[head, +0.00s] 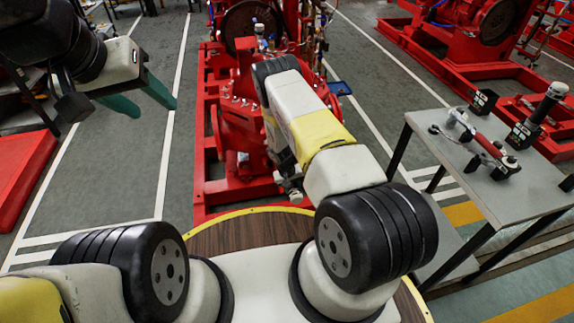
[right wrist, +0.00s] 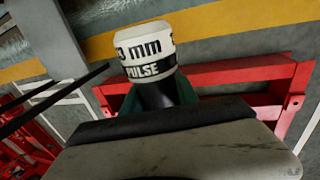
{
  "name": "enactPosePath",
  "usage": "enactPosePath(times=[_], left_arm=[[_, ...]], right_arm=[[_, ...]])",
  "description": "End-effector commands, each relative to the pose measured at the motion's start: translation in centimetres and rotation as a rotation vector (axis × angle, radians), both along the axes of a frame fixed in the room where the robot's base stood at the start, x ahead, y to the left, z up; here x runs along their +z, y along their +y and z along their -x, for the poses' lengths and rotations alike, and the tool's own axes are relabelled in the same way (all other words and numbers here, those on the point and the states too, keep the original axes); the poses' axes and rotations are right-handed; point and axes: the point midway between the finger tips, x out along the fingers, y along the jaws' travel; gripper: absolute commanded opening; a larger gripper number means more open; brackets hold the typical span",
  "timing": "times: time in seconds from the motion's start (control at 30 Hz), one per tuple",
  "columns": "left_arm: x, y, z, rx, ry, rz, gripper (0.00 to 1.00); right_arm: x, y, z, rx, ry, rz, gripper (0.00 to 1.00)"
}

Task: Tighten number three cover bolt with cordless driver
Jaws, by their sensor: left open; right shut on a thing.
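My right gripper (right wrist: 158,98) is shut on the cordless driver (right wrist: 148,50), whose white and black end reads "3 mm PULSE", with the left edge of the text cut off. Green fingers hold its dark neck. In the head view my right arm reaches forward over the red pumpset (head: 238,125) and hides the gripper and driver. My left gripper (head: 140,100) is open and empty at the upper left, over the floor and apart from the pumpset. The number three cover bolt cannot be made out in either view.
A grey table (head: 530,190) at the right bears a red-handled tool (head: 482,140), a black upright tool (head: 542,108) and a black holder (head: 483,101). More red machinery (head: 470,40) stands at the back right. Floor is clear between the left red base (head: 20,165) and the pumpset.

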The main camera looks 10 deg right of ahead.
Motion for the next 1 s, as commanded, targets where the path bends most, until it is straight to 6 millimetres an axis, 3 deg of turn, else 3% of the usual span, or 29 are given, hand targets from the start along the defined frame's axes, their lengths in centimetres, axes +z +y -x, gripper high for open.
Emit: enactPosePath(times=[1.0], left_arm=[[0.0, 0.0, 0.0, 0.0, 0.0, 0.0, 0.52]], right_arm=[[0.13, 0.11, -1.04, 0.002, -0.007, -0.001, 0.0]])
